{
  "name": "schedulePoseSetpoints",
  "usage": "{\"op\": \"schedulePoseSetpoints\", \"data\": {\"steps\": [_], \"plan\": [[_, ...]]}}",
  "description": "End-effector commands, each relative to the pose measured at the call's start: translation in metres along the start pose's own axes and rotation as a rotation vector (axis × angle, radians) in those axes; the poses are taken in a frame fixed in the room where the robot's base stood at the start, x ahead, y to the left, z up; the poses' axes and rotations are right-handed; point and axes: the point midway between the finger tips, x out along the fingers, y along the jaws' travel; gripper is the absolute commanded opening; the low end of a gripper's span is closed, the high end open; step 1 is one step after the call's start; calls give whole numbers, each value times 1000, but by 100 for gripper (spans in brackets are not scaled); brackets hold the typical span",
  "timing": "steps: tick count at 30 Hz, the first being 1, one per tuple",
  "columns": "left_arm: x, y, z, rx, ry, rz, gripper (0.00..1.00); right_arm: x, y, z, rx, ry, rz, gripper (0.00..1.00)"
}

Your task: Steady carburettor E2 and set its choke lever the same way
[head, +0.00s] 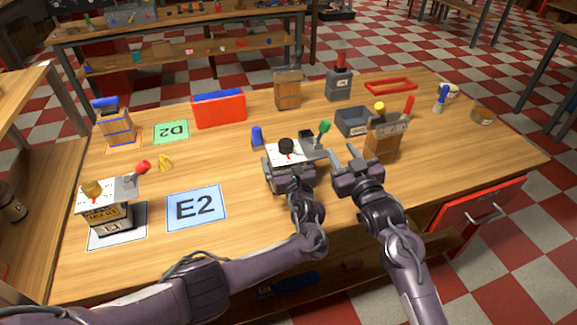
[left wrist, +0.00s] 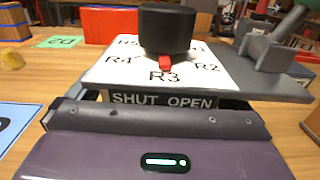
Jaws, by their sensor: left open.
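A carburettor-like unit (head: 290,152) stands at the table's middle with a white top, black knob and green-tipped lever (head: 322,130). In the left wrist view its black knob (left wrist: 167,32) has a red pointer toward R3, above a SHUT OPEN label (left wrist: 162,101). My left gripper (head: 290,172) is open, close against its near side; contact cannot be told. My right gripper (head: 357,167) looks open and empty, right of it. A blue E2 card (head: 196,207) lies bare at the left. Another unit (head: 108,213) with a gold knob and red-tipped lever (head: 143,167) stands beside that card.
A grey bin (head: 352,121) and a wooden unit with a red lever (head: 381,142) stand beyond my right gripper.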

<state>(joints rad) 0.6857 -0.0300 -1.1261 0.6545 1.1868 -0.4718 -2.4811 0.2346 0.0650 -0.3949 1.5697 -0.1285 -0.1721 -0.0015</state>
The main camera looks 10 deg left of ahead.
Motion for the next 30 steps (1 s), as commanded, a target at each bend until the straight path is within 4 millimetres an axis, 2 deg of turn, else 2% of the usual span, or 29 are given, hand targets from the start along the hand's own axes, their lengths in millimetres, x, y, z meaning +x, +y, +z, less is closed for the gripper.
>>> {"op": "schedulePoseSetpoints", "data": {"steps": [7,17,30], "plan": [[1,0,0,-1,0,-1,100,0,0,0,0,0,0,36],[0,0,0,0,0,-1,57,0,0,0,0,0,0,36],[0,0,0,0,0,-1,55,0,0,0,0,0,0,36]]}}
